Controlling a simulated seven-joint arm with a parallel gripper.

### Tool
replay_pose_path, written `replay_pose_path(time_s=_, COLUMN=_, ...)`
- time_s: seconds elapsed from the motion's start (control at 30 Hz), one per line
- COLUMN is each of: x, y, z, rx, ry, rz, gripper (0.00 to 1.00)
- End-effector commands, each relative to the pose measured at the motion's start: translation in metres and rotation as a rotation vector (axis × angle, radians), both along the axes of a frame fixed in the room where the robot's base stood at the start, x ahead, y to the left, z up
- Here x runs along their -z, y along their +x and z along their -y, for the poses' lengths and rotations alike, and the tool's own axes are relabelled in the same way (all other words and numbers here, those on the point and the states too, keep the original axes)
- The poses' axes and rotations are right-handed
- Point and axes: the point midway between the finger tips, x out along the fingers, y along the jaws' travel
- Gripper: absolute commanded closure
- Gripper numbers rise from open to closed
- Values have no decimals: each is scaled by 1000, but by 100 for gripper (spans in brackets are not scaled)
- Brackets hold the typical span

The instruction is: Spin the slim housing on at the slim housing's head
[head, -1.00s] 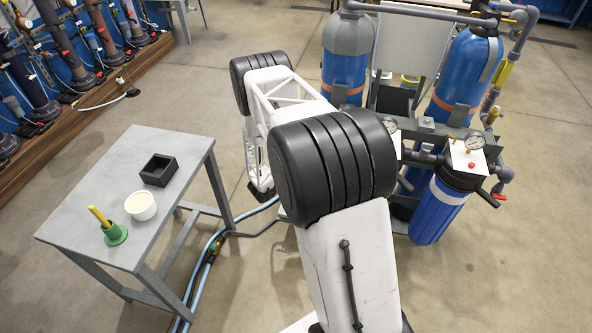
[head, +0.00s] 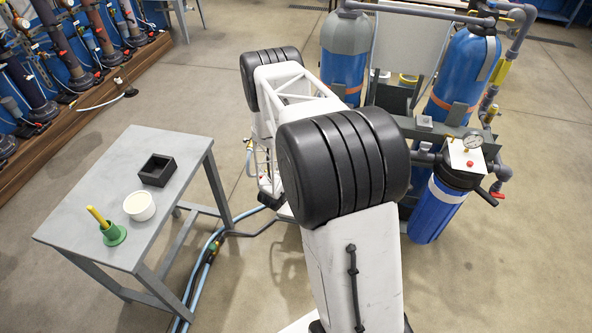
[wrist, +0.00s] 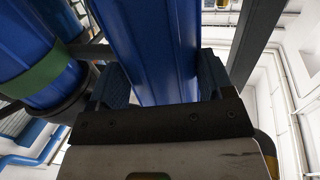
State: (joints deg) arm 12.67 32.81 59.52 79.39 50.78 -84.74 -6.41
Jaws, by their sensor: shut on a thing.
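A blue ribbed cylinder, which looks like the slim housing (wrist: 150,40), fills the middle of the wrist view. My gripper (wrist: 162,82) is shut on it, with one dark finger on each side. The housing's upper end runs out of the picture, so its head and any thread are not visible there. In the head view my arm covers my gripper, the held housing and the spot left of the right-hand gauge. I cannot tell whether the housing touches its head.
A wider blue housing (head: 435,212) with a white band hangs under a gauge (head: 472,141) and red-handled valve at right. Blue tanks (head: 465,75) stand behind. A grey table (head: 95,185) at left holds a black box (head: 157,171), white tub (head: 139,206) and green-based yellow stick (head: 114,235).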

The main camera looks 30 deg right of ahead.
Motion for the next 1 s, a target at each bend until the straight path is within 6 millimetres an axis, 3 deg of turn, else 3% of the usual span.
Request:
replay_pose_path(time_s=0.7, x=-1, y=-9, z=10, rx=-338, ry=0, rz=0, gripper=87)
replay_pose_path(time_s=1.0, x=-1, y=-10, z=10, rx=-392, ry=0, rz=1, gripper=87)
